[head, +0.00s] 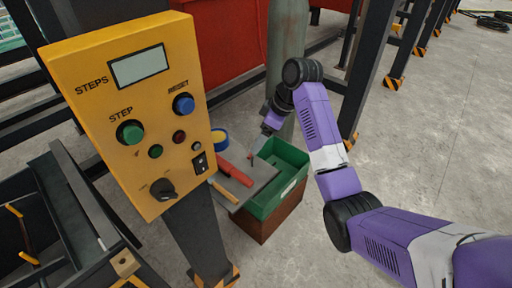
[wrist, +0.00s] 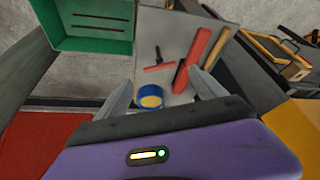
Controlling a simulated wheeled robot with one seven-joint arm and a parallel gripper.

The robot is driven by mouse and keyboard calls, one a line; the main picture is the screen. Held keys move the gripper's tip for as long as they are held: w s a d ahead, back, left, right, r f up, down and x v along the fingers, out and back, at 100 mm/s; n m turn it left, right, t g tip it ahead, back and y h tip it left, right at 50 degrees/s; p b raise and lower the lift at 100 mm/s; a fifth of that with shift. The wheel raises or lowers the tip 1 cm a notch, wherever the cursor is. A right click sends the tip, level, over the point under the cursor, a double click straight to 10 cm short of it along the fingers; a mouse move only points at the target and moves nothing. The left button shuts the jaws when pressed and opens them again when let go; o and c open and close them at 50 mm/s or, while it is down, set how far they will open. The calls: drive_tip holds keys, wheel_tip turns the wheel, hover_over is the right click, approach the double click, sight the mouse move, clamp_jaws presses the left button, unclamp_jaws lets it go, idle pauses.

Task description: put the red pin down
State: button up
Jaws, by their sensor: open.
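The red pin (wrist: 158,67), small and thin with a dark bar by it, lies on the grey tabletop (wrist: 150,25) in the wrist view. In the head view a small red bit that looks like it shows near the fingertips (head: 250,157). My gripper (wrist: 162,79) is open, its two fingers apart and nothing held between them. The pin shows between and just beyond the fingertips. In the head view my gripper (head: 258,147) points down over the tabletop, partly hidden by its own wrist; I cannot tell the exact height gap.
A blue tape roll (wrist: 150,97), a larger red tool (wrist: 200,45) and a wooden handle (wrist: 217,47) lie on the same top. A green bin (head: 290,165) stands right beside it. The yellow control panel (head: 100,90) rises close on the left.

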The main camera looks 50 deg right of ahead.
drive_tip(key=shift+v, duration=1.95)
drive_tip(key=w+d+r+m+t+h, duration=0.3)
drive_tip(key=w+r+m+t+h, duration=0.15)
drive_tip(key=w+t, duration=0.3)
drive_tip(key=s+a+f+m+t+h, duration=0.1)
drive_tip(key=s+a+f+m+t, duration=0.1)
drive_tip(key=s+a, duration=0.5)
drive_tip(key=s+a+f+m+t+h, duration=0.2)
drive_tip(key=s+a+f+m+t, duration=0.1)
drive_tip(key=s+a, duration=0.35)
drive_tip(key=s+a+n+y, duration=0.1)
drive_tip(key=s+a, duration=0.4)
drive_tip(key=s, duration=0.5)
drive_tip(key=s+a+f+n+g+y, duration=0.1)
drive_tip(key=s+a, duration=0.4)
drive_tip(key=s, duration=0.5)
drive_tip(key=s+a+f+n+g+y, duration=0.1)
drive_tip(key=s+a+n+y, duration=0.1)
drive_tip(key=s+a, duration=0.4)
drive_tip(key=s+y, duration=0.1)
drive_tip(key=s, duration=0.2)
drive_tip(key=shift+s+f+y+b, duration=0.2)
drive_tip(key=shift+s+y+b, duration=0.1)
drive_tip(key=shift+s+y, duration=0.1)
